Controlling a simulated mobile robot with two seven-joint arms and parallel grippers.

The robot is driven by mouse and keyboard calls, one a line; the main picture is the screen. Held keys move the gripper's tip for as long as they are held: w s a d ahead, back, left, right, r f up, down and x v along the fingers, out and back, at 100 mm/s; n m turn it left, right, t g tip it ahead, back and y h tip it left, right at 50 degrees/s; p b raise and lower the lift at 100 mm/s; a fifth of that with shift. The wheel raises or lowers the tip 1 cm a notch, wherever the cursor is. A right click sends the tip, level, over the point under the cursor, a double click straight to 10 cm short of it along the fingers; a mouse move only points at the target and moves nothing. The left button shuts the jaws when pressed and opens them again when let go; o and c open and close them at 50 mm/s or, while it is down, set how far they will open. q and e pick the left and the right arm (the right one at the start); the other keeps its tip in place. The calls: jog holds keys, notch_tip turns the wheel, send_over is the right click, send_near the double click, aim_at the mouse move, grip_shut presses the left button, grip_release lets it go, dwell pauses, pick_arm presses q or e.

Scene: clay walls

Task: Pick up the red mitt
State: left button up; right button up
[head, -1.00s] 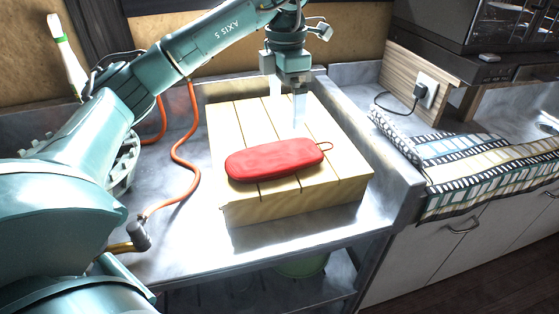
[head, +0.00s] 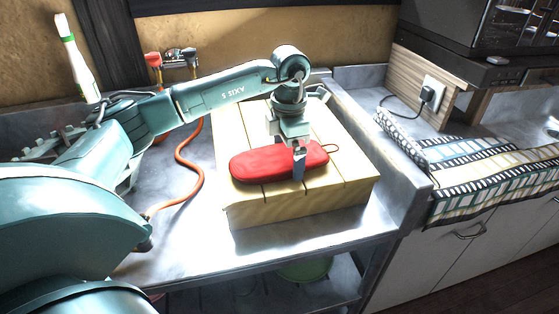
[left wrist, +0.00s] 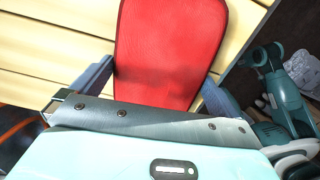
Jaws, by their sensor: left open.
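The red mitt (head: 262,165) lies flat on a slatted pale wooden block (head: 300,204), with a small loop at its right end. My left gripper (head: 299,164) is over the right part of the mitt, pointing down, and hides a little of it. In the left wrist view the red mitt (left wrist: 170,50) runs between the two spread fingers of my left gripper (left wrist: 158,88). The fingers are open, one on each side of the mitt. I cannot tell whether they touch it. My right gripper is not in view.
The block stands in a metal sink-like counter (head: 190,236) with a raised right wall (head: 392,165). An orange hose (head: 186,165) lies left of the block. A patterned cloth (head: 490,175) covers the counter at right. A white bottle (head: 75,60) stands at the back left.

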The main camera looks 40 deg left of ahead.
pick_arm(q)
jog(key=shift+c, duration=0.2)
jog(key=c, duration=0.6)
